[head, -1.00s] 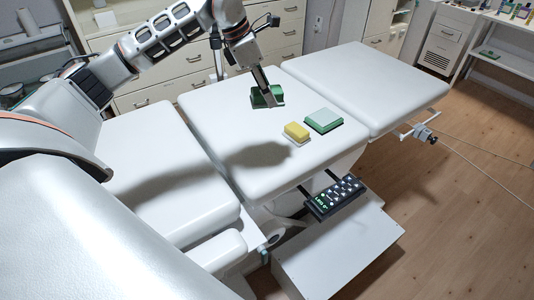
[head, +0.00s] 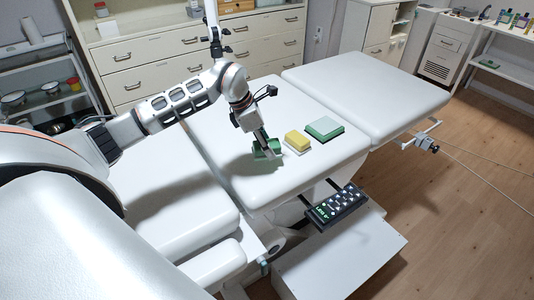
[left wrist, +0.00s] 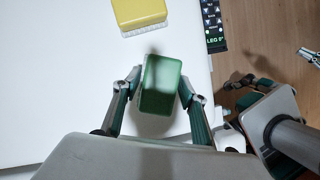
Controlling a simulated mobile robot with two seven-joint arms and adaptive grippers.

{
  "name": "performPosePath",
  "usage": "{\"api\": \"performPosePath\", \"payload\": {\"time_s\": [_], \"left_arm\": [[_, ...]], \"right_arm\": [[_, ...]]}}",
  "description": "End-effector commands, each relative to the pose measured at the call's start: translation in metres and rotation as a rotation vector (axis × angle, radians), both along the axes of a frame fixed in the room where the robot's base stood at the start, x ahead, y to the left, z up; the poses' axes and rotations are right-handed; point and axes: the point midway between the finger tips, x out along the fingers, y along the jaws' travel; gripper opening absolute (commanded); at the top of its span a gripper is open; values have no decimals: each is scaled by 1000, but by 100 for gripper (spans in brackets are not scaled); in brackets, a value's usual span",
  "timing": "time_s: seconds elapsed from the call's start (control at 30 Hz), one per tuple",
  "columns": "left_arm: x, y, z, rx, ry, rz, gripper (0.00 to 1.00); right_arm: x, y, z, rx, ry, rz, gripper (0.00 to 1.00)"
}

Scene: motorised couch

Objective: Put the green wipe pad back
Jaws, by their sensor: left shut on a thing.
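My left gripper (head: 264,144) is shut on a green block, the green wipe pad (left wrist: 162,84), with one finger on each side of it in the left wrist view. In the head view the pad (head: 273,151) is partly hidden by the fingers, over the white couch top (head: 225,125). I cannot tell whether it touches the surface. A yellow pad with a pale base (head: 296,141) lies just right of it, apart from it; it also shows in the left wrist view (left wrist: 139,12). What seems to be my right gripper (left wrist: 250,105) shows at the right of the left wrist view, its jaws unclear.
A green block with a pale top (head: 324,127) lies right of the yellow pad. A black control panel (head: 337,204) juts from the couch's near edge. The far-right couch section (head: 365,90) is clear. Drawer cabinets (head: 140,65) stand behind.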

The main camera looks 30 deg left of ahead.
Motion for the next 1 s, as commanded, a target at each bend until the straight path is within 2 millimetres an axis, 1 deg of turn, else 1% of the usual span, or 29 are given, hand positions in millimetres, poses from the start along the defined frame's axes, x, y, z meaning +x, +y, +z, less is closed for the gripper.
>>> {"api": "performPosePath", "payload": {"time_s": [0.1, 0.2, 0.6, 0.63, 0.67, 0.7, 1.0], "left_arm": [[-2, -1, -20, -2, 7, 0, 22], [-1, -1, -33, -1, 4, -1, 22], [-1, 0, -38, 0, 3, -1, 22], [-1, 0, -37, 0, 3, -1, 50], [-1, 0, -37, -1, 2, -1, 58], [-1, 0, -37, -1, 2, -1, 59], [-1, 0, -37, -1, 2, -1, 59]], "right_arm": [[1, 0, 0, 0, -3, 0, 0], [2, -1, 1, -1, -5, 0, 0], [2, -1, -1, -3, -4, 0, 0], [2, -1, 0, -3, -5, 0, 0], [2, -1, 0, -3, -5, 0, 0], [2, -1, 0, -3, -5, 0, 0], [2, -1, 0, -3, -5, -1, 0]]}}
